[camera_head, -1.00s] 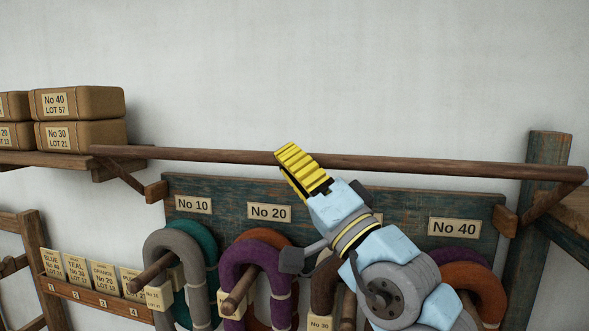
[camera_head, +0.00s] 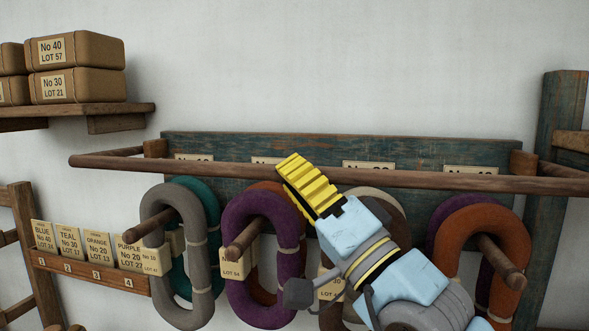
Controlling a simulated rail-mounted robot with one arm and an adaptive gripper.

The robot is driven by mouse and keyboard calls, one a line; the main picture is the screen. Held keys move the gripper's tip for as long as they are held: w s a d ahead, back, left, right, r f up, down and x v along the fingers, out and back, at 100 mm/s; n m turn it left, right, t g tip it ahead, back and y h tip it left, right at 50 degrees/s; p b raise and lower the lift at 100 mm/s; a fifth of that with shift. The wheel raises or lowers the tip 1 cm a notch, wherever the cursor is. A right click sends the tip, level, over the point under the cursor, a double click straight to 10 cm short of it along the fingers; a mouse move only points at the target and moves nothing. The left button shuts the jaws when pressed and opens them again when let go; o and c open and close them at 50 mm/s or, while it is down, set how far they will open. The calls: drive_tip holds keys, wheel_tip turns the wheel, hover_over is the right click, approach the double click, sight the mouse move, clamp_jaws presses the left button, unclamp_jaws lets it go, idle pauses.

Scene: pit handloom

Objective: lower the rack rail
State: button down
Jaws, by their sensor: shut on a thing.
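The rack rail (camera_head: 420,180) is a long round brown wooden bar. It runs across the front of the teal board (camera_head: 340,147), level with the number labels and above the pegs. Short side arms (camera_head: 122,152) join it to the board's ends. My gripper (camera_head: 302,178), with yellow ribbed fingers, is shut on the rail near its middle. The fingers hide the part they hold. Grey, teal, purple and orange yarn hanks (camera_head: 265,300) hang on the wooden pegs (camera_head: 243,240) below.
A shelf (camera_head: 110,110) with wrapped lot parcels (camera_head: 75,86) is at the upper left. A small rack of tags (camera_head: 84,238) is at the lower left. A thick post (camera_head: 556,130) stands at the right. The wall above the board is clear.

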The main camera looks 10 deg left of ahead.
drive_tip(key=shift+w+d+f+b, duration=0.2)
drive_tip(key=shift+f+b, duration=0.4)
drive_tip(key=shift+f, duration=0.4)
drive_tip(key=shift+w+d+f+b, duration=0.15)
drive_tip(key=shift+f+b, duration=0.4)
drive_tip(key=shift+f, duration=0.45)
drive_tip(key=shift+a, duration=0.1)
drive_tip(key=c, duration=0.9)
unclamp_jaws()
drive_tip(key=shift+w+r, duration=0.1)
drive_tip(key=shift+r, duration=0.05)
drive_tip(key=shift+c, duration=0.2)
drive_tip(key=shift+v, duration=6.05)
drive_tip(key=shift+a, duration=0.1)
